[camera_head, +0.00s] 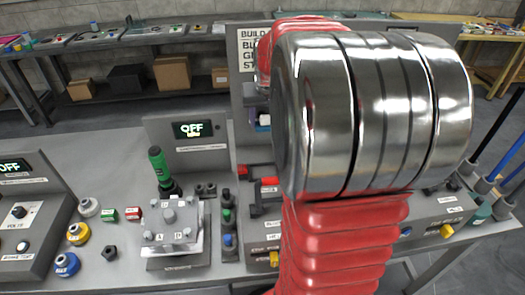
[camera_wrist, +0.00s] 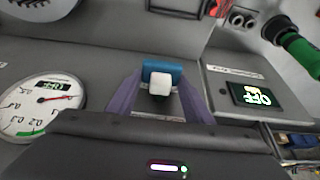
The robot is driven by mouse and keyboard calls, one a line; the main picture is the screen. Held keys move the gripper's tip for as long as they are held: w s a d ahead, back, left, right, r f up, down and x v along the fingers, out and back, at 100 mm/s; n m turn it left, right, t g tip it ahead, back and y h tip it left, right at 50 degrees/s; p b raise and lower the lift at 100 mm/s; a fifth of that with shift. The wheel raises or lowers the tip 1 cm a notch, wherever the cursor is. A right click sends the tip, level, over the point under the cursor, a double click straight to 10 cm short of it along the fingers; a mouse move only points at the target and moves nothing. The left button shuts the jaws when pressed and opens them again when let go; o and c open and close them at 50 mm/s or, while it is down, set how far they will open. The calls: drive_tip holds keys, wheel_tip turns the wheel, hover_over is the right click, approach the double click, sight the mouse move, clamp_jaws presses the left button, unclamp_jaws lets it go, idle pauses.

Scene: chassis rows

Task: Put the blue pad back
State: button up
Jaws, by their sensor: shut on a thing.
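The blue pad (camera_wrist: 176,68) shows in the wrist view, with a white block (camera_wrist: 160,84) in front of it. My gripper (camera_wrist: 163,80) has its two purple fingers on either side of the pad and is shut on it. In the head view my red and silver arm hides most of the gripper. A small purple and blue patch shows just left of the arm, in front of the grey upright panel (camera_head: 243,80). I cannot tell whether the pad touches anything behind it. The pad's place cannot be made out.
A round gauge (camera_wrist: 45,105) and an OFF display (camera_wrist: 255,95) flank the gripper in the wrist view. In the head view a green-handled fixture (camera_head: 158,165) stands left of the arm. Several loose coloured parts lie on the left of the bench (camera_head: 100,140).

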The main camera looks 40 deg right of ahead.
drive_tip(key=shift+s+d, duration=0.1)
drive_tip(key=shift+f, duration=0.5)
hover_over(265, 150)
drive_tip(key=s, duration=0.1)
drive_tip(key=shift+s+a+f, duration=0.1)
drive_tip(key=shift+a+f, duration=0.1)
drive_tip(key=shift+f, duration=1.15)
drive_tip(key=shift+a+f, duration=0.15)
drive_tip(key=shift+f, duration=1.15)
drive_tip(key=shift+f, duration=0.1)
drive_tip(key=shift+f, duration=1.75)
drive_tip(key=o, duration=1)
drive_tip(key=shift+f, duration=0.1)
drive_tip(key=shift+o, duration=0.2)
